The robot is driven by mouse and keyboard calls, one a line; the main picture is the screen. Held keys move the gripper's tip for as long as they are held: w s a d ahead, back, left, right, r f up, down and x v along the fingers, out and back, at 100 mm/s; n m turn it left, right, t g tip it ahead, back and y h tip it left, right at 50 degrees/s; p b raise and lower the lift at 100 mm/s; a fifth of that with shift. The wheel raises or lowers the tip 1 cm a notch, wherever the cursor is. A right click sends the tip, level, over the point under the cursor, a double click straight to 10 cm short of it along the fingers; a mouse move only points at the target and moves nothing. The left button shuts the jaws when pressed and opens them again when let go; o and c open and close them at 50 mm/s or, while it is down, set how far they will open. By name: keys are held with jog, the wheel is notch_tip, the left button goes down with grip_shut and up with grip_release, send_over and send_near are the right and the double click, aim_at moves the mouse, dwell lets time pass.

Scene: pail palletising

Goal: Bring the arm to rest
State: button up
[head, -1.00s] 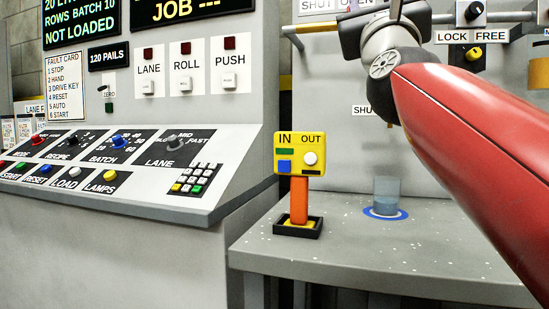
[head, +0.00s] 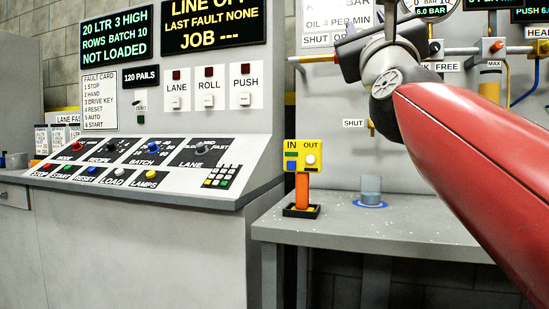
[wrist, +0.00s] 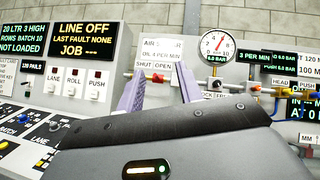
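My arm shows in the head view as a large red link (head: 460,150) coming in from the right, with a grey wrist joint above it. It is raised in front of the back panel. In the wrist view my gripper (wrist: 158,84) has its two purple-grey fingers standing apart, with nothing between them. Part of the dark gripper body hides the lower part of that view. In the head view the fingertips are hard to make out.
A console (head: 150,190) with knobs and buttons stands at left. Behind are pipes and a pressure gauge (wrist: 217,44).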

notch_tip(320, 180, down, 27)
jog(key=a+n+g+y+p, duration=0.15)
jog(key=n+g, duration=0.35)
jog(key=n, duration=0.5)
jog(key=a+n+g+y+p, duration=0.1)
jog(key=n+g+y, duration=0.3)
jog(key=n, duration=0.5)
jog(key=s+d+f+n+g+h, duration=0.1)
jog(key=s+f+n+g, duration=0.3)
jog(key=f, duration=0.5)
jog(key=s+d+f+n+g+h+p, duration=0.1)
jog(key=s+f+n+g, duration=0.2)
jog(key=f, duration=0.7)
jog(key=s+d+f+n+g+h+p, duration=0.1)
jog(key=s+f+n+g, duration=0.3)
jog(key=s+f, duration=0.5)
jog(key=shift+s+d+f+n+g, duration=0.25)
jog(key=shift+s+f+n+g, duration=0.1)
jog(key=shift+n, duration=0.85)
